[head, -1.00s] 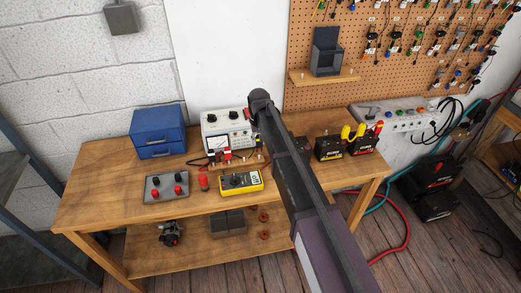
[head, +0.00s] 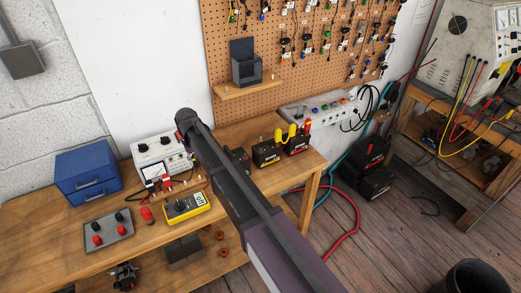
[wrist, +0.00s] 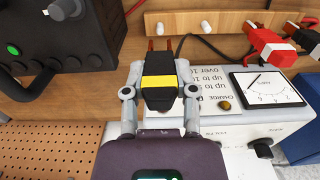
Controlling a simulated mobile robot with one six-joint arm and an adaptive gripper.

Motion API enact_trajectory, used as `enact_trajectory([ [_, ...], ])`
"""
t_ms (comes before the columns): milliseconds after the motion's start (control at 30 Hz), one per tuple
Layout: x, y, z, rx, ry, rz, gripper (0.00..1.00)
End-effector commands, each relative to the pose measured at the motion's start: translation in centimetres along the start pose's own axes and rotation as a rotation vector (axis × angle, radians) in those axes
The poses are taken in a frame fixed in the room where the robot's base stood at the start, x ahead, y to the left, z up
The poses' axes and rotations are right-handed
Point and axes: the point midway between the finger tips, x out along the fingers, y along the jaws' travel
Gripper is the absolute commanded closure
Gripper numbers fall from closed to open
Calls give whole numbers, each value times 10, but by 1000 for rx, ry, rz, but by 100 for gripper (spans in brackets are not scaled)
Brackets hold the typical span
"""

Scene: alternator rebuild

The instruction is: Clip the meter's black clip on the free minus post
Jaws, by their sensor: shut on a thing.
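In the wrist view my gripper (wrist: 158,92) is shut on a black clip (wrist: 158,97) with a yellow band; its copper-coloured jaws point away from my palm. A wooden strip (wrist: 180,22) with white posts (wrist: 205,25) lies beyond the clip's jaws, apart from it in the picture. I cannot tell which post is minus. Red clips (wrist: 270,45) sit at the strip's right part. In the head view the yellow meter (head: 185,207) lies on the bench, in front of the white charger box (head: 163,158). My arm hides the gripper and clip there.
A dark box with a green light (wrist: 50,50) stands close left of my gripper in the wrist view. The charger box with its dial (wrist: 268,85) is close on the right. Batteries (head: 268,153) stand right on the bench; a blue cabinet (head: 95,172) and grey panel (head: 105,233) stand left.

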Motion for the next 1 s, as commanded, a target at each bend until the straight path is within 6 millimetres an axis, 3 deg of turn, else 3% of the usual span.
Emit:
enact_trajectory([
  [1000, -85, 0, 0, 0, 0, 0, 87],
])
